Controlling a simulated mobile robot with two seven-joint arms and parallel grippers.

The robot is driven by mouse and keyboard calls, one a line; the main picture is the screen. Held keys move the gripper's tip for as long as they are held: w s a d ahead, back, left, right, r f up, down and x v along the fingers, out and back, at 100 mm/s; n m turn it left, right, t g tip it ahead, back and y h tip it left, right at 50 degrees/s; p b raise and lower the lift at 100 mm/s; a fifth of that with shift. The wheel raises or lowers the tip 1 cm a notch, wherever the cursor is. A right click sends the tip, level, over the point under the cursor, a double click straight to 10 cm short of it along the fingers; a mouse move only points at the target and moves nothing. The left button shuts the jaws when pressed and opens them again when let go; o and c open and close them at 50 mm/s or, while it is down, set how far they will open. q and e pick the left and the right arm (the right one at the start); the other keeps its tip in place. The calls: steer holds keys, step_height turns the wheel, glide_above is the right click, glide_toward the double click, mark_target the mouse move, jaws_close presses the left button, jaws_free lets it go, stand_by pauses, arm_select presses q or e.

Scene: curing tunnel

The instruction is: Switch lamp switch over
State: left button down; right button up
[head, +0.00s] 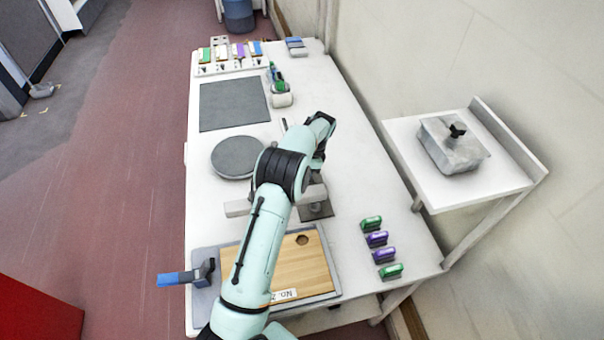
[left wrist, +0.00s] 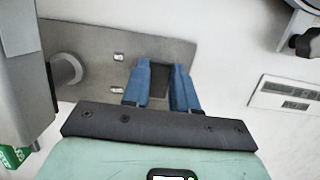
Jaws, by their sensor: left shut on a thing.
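My left gripper (left wrist: 160,66) shows in the left wrist view with its two blue fingers closed on a small dark block (left wrist: 158,84), which looks like the lamp switch. The block is on a grey metal base plate (left wrist: 105,45), next to a round post (left wrist: 66,70). In the head view the base plate (head: 316,212) stands mid-table, with a pale horizontal bar (head: 237,209) reaching left, apparently the lamp. My arm covers part of it and hides the left fingers there. Which way the switch is set cannot be made out. My right gripper is not in view.
A grey tray (head: 334,287) with a wooden board (head: 306,262) and a blue-handled clamp (head: 181,278) is at the near end. Several green and purple clips (head: 377,239) stand on the right. A round grey plate (head: 236,157) and a dark mat (head: 233,103) lie farther back.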

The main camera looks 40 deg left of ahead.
mark_target(313, 178)
arm_select(q)
steer(key=c, duration=0.9)
jaws_free()
steer(key=v, duration=1.3)
steer(key=shift+r, duration=0.2)
